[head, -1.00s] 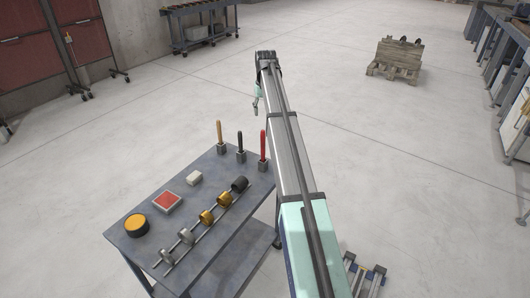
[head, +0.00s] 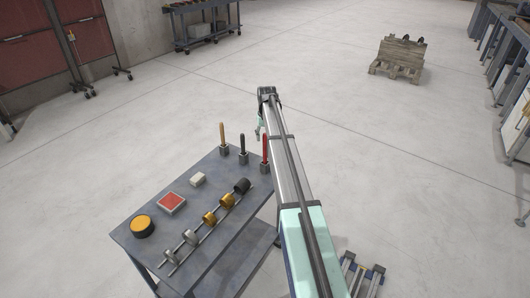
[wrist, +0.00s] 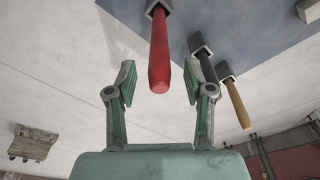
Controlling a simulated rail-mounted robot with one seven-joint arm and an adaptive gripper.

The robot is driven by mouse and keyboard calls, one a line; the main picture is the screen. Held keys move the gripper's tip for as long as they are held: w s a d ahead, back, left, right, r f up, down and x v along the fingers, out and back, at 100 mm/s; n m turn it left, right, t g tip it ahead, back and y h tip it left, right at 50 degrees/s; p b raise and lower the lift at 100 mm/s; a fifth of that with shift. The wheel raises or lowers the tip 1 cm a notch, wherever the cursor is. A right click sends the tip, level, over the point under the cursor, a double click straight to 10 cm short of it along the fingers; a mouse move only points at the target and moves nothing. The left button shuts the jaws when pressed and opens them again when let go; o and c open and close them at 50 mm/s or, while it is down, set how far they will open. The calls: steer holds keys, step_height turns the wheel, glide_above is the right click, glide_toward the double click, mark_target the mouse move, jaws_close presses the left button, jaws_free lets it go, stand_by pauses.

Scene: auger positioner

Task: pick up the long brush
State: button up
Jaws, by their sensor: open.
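Three upright handles stand in small grey holders at the far edge of the table: a wooden-yellow one (head: 222,133), a black one (head: 242,142) and a red one (head: 265,147). I cannot tell which is the long brush; any bristles are hidden. My gripper (head: 258,133) is beyond the table's far edge, near the red handle. In the wrist view my open gripper (wrist: 158,88) has the red handle (wrist: 159,55) showing between its fingers, with no visible contact. The black handle (wrist: 207,68) and wooden-yellow handle (wrist: 238,106) lie to the right there.
The grey table (head: 135,228) also carries a yellow-topped round piece (head: 142,226), a red-topped block (head: 172,203), a white block (head: 198,179) and a rod with several collars (head: 209,219). Open floor surrounds the table's far side. A wooden pallet crate (head: 398,60) stands far off.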

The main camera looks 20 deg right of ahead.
mark_target(265, 142)
steer(key=shift+w+f+p, duration=0.15)
steer(key=shift+f+p, duration=0.35)
steer(key=shift+f, duration=0.65)
steer(key=shift+w+f+p, duration=0.15)
steer(key=shift+f+p, duration=0.35)
steer(key=shift+f, duration=0.65)
jaws_close()
steer(key=shift+r, duration=0.2)
